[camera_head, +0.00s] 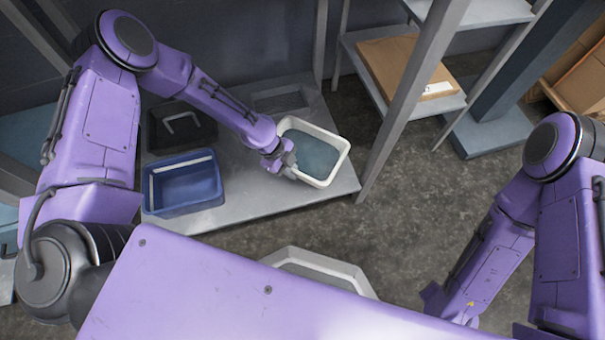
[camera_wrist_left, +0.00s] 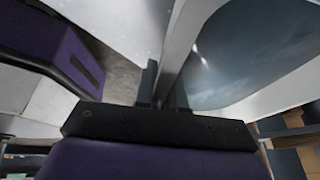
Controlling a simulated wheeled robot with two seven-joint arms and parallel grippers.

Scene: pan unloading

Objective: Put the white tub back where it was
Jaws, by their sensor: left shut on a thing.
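The white tub (camera_head: 334,142) is a rectangular open container with a blue-grey inside, at the right part of the grey shelf in the head view. Its white rim (camera_wrist_left: 178,45) and grey inside fill the upper right of the left wrist view. My left gripper (camera_head: 287,166) is at the tub's left wall. In the left wrist view its fingers (camera_wrist_left: 163,90) are shut on the rim. I cannot tell if the tub rests on the shelf or hangs just above it. My right arm shows at the right, but its gripper is not clearly seen.
A blue bin (camera_head: 187,184) and a black bin (camera_head: 160,130) stand on the left of the grey shelf (camera_head: 250,205). A grey upright post (camera_head: 400,110) stands close to the tub's right. A cardboard box (camera_head: 400,68) lies on a rack behind. Bare shelf lies between blue bin and tub.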

